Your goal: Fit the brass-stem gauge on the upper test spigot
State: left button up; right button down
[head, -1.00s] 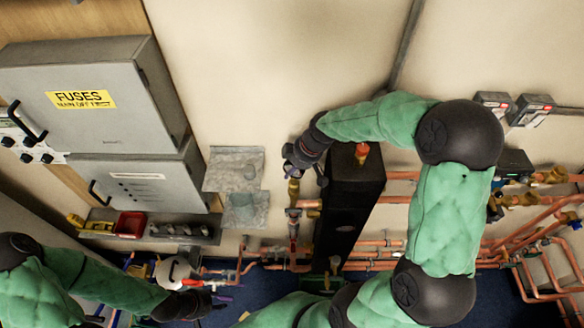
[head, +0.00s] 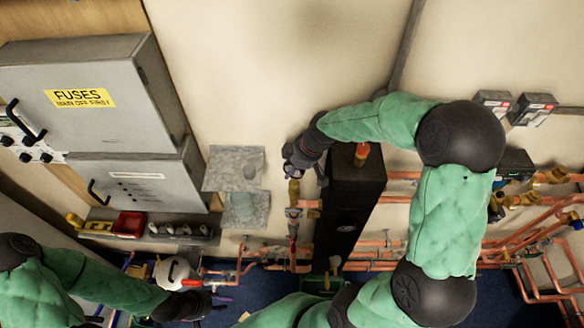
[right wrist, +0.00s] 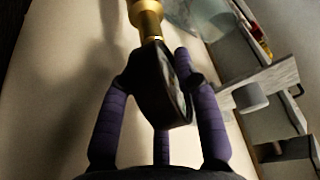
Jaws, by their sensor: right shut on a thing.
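My right gripper (head: 291,170) is high on the wall side, left of the tall black unit. In the right wrist view its purple fingers (right wrist: 160,95) are shut on the gauge (right wrist: 163,85), a dark round body seen nearly edge-on. A brass stem (right wrist: 152,40) rises from the gauge to a wider brass part (right wrist: 146,10) at the top edge. I cannot tell whether stem and spigot are joined. In the head view brass fittings (head: 293,190) stand right below the gripper on a vertical pipe. My left gripper (head: 205,303) is low at the left; its fingers are unclear.
The black unit (head: 345,215) with an orange-red top part stands close right of my right gripper. Grey shelves (head: 235,170) are on the wall to the left, beside the fuse boxes (head: 90,100). Copper pipes (head: 400,175) run to the right. A white round object (head: 174,272) is near my left gripper.

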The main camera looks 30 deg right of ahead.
jog(key=shift+f+b, duration=0.7)
jog(key=shift+f, duration=0.05)
dwell(0.4)
jog(key=c, duration=0.8)
grip_release()
notch_tip(320, 180, up, 10)
